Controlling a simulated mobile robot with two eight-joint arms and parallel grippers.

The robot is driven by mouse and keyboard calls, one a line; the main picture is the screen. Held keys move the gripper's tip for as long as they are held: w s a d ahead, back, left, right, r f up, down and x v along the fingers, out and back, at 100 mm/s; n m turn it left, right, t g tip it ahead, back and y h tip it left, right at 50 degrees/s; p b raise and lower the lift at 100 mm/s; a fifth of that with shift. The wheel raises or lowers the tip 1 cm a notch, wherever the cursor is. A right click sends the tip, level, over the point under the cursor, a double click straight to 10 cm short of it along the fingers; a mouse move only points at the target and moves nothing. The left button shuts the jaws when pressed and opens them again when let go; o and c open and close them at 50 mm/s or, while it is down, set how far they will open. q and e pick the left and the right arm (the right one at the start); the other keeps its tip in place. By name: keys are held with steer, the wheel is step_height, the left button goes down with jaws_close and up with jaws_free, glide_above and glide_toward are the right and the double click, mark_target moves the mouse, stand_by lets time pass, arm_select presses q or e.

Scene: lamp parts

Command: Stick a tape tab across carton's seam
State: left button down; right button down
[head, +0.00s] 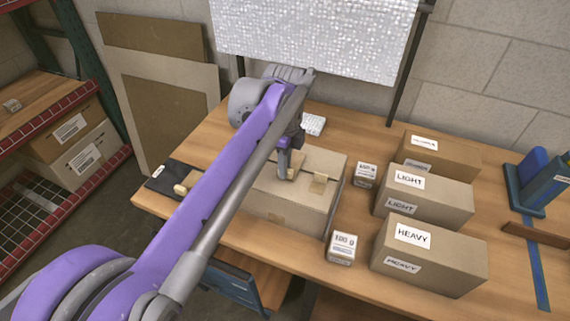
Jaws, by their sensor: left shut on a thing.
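The carton (303,214) is a closed cardboard box near the middle of the table. A tan tab (318,184) lies on the right part of its top and reaches toward the front edge. My left gripper (287,173) points down over the carton's top. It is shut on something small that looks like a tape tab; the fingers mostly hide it. I cannot tell whether it touches the carton. My purple arm covers the carton's left side and part of the seam. My right gripper is not in view.
Boxes labelled LIGHT (436,201) and HEAVY (445,263) stand right of the carton, with another box (440,153) behind. Small white-labelled boxes (341,248) (365,175) stand close to the carton. A dark pad (163,183) with a small tan piece (181,189) lies left.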

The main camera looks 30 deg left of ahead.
arm_select(q)
steer(key=shift+f, duration=0.35)
stand_by(0.6)
steer(key=c, duration=0.8)
jaws_free()
steer(key=shift+o, duration=0.2)
step_height(320, 180, up, 11)
steer(key=s+d+f+n+t+p, duration=0.2)
steer(key=s+f+n, duration=0.6)
steer(key=f, duration=0.2)
steer(key=s+d+f+n+t+p, duration=0.1)
steer(key=s+d+f+n+t, duration=0.1)
steer(key=s+f+n, duration=0.7)
steer(key=shift+s+d+f+t+p, duration=0.2)
steer(key=shift+s+f+t+p, duration=0.15)
steer(key=shift+t, duration=0.35)
